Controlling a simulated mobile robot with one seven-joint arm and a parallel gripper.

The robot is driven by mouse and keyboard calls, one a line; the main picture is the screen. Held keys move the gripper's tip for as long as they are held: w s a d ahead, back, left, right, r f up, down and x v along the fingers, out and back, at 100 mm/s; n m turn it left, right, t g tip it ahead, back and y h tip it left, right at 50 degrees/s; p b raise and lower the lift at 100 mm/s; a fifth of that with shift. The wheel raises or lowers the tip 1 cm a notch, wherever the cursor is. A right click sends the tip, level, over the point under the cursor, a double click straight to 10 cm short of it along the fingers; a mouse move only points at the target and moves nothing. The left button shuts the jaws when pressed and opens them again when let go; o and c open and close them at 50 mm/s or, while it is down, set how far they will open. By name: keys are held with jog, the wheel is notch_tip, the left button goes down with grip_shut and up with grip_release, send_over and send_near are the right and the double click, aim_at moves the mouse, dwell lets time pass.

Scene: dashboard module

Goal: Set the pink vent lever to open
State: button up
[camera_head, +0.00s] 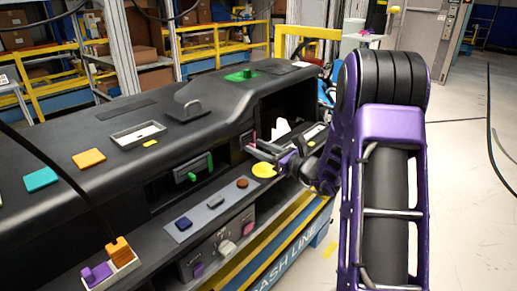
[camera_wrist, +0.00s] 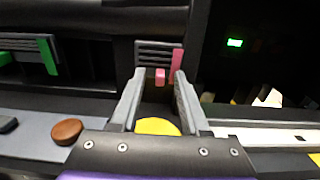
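The vent (camera_wrist: 150,52) is a dark slatted panel straight ahead in the wrist view. It carries a pink upright bar (camera_wrist: 178,64) at its right end and a small pink block (camera_wrist: 160,76) below the slats. I cannot tell which pink part is the lever, or its setting. In the head view the vent is mostly hidden, with a thin pink piece (camera_head: 254,136) beside my gripper (camera_head: 264,152). In the wrist view my gripper (camera_wrist: 159,74) is open and empty. Its fingertips are on either side of the small block, and contact cannot be told.
Left is another vent (camera_head: 192,168) with green parts. A yellow disc (camera_head: 264,170) lies under my gripper. A brown round knob (camera_wrist: 67,131) is on the grey strip at lower left. A dark recess with a green light (camera_wrist: 235,43) opens to the right.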

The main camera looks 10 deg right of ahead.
jog(key=shift+d, duration=0.1)
jog(key=v, duration=1.7)
jog(key=shift+s+b, duration=0.15)
jog(key=shift+b, duration=0.2)
